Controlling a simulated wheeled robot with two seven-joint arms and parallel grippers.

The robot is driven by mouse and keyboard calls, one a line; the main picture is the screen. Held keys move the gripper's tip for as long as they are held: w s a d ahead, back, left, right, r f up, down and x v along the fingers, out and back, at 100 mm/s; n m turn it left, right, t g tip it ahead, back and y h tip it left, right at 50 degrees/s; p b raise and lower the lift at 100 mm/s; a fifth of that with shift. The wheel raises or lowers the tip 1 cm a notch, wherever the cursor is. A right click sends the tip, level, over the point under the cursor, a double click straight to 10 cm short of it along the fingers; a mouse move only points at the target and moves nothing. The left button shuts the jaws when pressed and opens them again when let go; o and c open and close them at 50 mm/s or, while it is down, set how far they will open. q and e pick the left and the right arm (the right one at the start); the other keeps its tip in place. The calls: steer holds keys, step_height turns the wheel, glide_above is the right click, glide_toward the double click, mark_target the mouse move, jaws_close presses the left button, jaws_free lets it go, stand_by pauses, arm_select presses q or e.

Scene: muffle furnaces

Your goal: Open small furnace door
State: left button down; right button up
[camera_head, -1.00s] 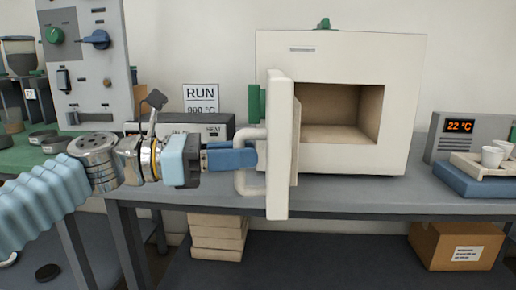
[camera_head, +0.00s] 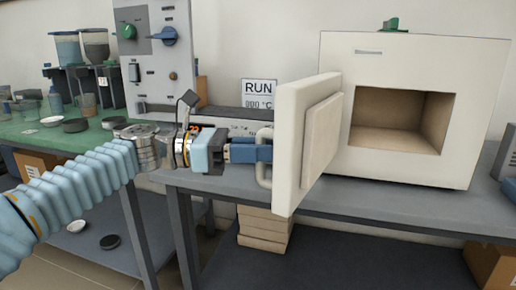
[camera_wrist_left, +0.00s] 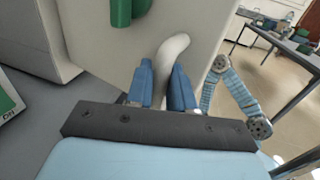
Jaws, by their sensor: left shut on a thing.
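The small furnace (camera_head: 465,110) is a cream box on the grey table, with its chamber (camera_head: 400,118) open to view and empty. Its door (camera_head: 305,140) is swung wide open to the left, with the inner panel facing the chamber side. My left gripper (camera_head: 264,151) is shut on the door's pale handle (camera_head: 263,178). In the left wrist view the blue fingers (camera_wrist_left: 163,88) stand on both sides of the curved handle (camera_wrist_left: 172,50), by the door's outer face (camera_wrist_left: 100,45). My right gripper is not in view.
A grey control panel (camera_head: 150,55) is at the back left, beside a green bench (camera_head: 35,145) with dishes and hoppers. Pale blocks (camera_head: 263,228) are stacked below the table.

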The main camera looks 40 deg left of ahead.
arm_select(q)
steer(key=shift+w+r, duration=0.15)
steer(key=c, duration=1.4)
jaws_free()
steer(key=shift+o, duration=1.4)
steer(key=shift+w+d, duration=0.1)
steer(key=shift+w, duration=0.05)
steer(key=p+v, duration=0.1)
steer(key=v, duration=1.3)
